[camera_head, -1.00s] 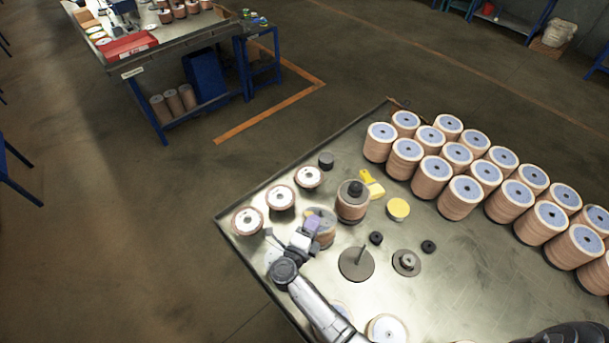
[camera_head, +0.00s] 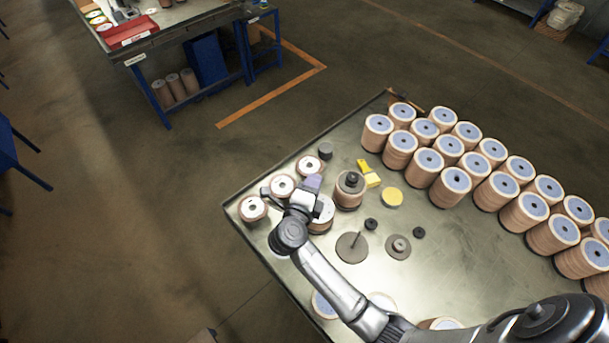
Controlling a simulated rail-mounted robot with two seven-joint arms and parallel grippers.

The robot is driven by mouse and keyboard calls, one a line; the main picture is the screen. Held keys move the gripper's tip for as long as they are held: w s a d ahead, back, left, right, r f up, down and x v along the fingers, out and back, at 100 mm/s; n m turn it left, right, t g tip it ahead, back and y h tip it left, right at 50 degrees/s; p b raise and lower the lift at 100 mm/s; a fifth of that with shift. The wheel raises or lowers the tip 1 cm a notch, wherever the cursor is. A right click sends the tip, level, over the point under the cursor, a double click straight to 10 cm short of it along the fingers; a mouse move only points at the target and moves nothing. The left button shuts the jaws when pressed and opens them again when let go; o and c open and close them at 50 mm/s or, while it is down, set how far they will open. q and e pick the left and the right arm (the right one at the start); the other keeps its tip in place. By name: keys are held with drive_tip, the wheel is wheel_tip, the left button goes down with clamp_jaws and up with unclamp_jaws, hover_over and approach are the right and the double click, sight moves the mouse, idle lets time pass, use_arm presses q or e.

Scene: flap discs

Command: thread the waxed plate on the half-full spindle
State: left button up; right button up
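My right gripper (camera_head: 312,184), with a purple part near its tip, hangs over the left part of the table. Its fingers are too small and covered to tell open from shut. Just below it stands a tan disc stack (camera_head: 321,216), partly hidden by the gripper. To its right is another tan stack (camera_head: 347,201) with a dark knob on top. A bare-looking spindle with a thin rod on a round base (camera_head: 352,248) stands in front. I cannot tell which stack is the half-full spindle or which plate is waxed. My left gripper is not in view.
Several low white-topped stacks (camera_head: 283,187) line the left edge. A yellow tin (camera_head: 391,197), a yellow brush (camera_head: 369,174), black nuts (camera_head: 370,224) and a hubbed disc (camera_head: 397,247) lie mid-table. Tall blue-topped stacks (camera_head: 452,187) fill the right. Bare table lies at front centre.

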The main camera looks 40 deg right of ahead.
drive_tip(key=s+a+r+n+t+y+p, duration=0.1)
drive_tip(key=a+r+n+t+y+p, duration=0.1)
drive_tip(key=r, duration=0.7)
drive_tip(key=shift+s+a+n+y, duration=0.4)
drive_tip(key=shift+a+n+y, duration=0.4)
drive_tip(key=shift+a+y, duration=0.25)
drive_tip(key=shift+f, duration=0.1)
